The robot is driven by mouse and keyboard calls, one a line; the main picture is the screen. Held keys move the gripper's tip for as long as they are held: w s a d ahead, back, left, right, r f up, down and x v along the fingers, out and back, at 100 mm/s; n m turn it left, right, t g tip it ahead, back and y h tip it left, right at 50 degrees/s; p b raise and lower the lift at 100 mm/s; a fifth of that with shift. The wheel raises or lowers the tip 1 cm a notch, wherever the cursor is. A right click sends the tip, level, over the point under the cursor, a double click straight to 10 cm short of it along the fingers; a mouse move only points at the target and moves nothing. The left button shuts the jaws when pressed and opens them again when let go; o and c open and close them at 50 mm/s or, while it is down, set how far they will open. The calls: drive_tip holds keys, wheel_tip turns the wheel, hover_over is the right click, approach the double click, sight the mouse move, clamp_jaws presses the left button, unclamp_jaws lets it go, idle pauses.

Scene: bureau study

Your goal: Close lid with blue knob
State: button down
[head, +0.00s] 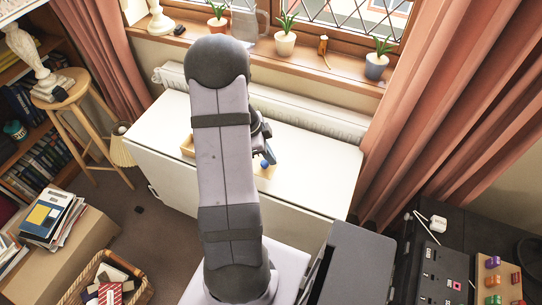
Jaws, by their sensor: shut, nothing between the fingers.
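A small blue knob (264,164) shows just right of my arm, on the white bureau top. A light wooden piece (271,173) shows beside the knob; it may be part of the lid. Another wooden edge (187,146) shows left of my arm, perhaps the same box. My arm hides most of what lies between, so I cannot tell how far the lid is open. My gripper (268,156) is dark, mostly behind the arm, and shut with nothing held. It is close to the knob; whether they touch is unclear.
The white bureau top (315,165) is clear to the right. A radiator (310,118) and a windowsill with potted plants (285,42) stand behind. A wooden stool (75,95) with a lamp is at left, a dark cabinet (350,262) at front right.

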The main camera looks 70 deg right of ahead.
drive_tip(key=w+b, duration=0.4)
drive_tip(key=w, duration=1.1)
drive_tip(key=shift+b, duration=0.4)
drive_tip(key=shift+s, duration=0.15)
drive_tip(key=s, duration=0.1)
drive_tip(key=s+d, duration=0.1)
drive_tip(key=s+d+r, duration=0.1)
drive_tip(key=shift+s, duration=0.3)
drive_tip(key=b+v, duration=0.1)
drive_tip(key=v, duration=0.9)
drive_tip(key=shift+w, duration=0.15)
drive_tip(key=shift+a+n, duration=0.15)
drive_tip(key=shift+n, duration=0.15)
